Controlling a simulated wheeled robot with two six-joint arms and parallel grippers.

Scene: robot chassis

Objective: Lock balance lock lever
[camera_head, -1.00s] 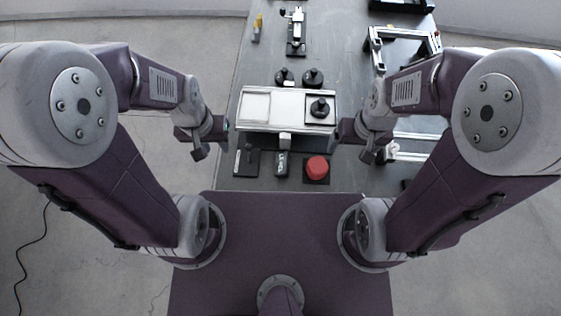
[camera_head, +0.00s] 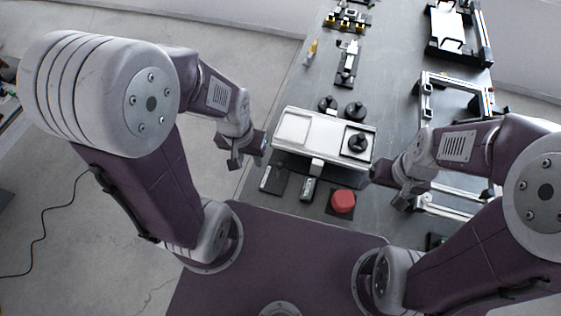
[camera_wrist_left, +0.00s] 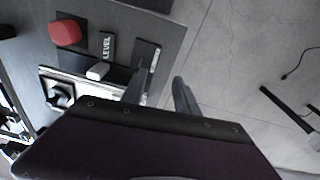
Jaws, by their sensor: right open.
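My right gripper (camera_head: 388,188) is open, right of the balance, touching nothing visible.
In front of the balance are a flat dark plate (camera_head: 274,180), a small block marked LEVEL (camera_wrist_left: 108,46) and a red button (camera_head: 343,200). Two black weights (camera_head: 342,108) stand behind it.

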